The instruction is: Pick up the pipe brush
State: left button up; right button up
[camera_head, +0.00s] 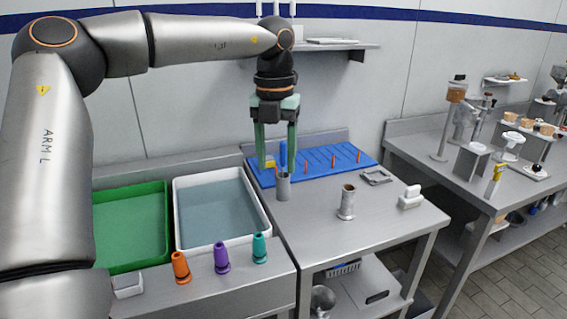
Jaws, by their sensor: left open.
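My left gripper (277,167) points straight down with its two green fingers apart. Between the fingers, in this view, shows a blue upright handle (283,153), which looks like the pipe brush. It stands in a small metal cup (284,188) on the steel table, and its lower part is hidden in the cup. The right finger overlaps the cup's upper edge in the picture. I cannot tell whether either finger touches the handle. My right gripper is not in view.
A blue mat (318,166) with several orange pegs lies behind the cup. A metal cylinder (347,203) and a white block (411,198) stand to the right.

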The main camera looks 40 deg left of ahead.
aim_at(282, 144)
jog(key=i+j, duration=0.7)
jog(key=j, duration=0.2)
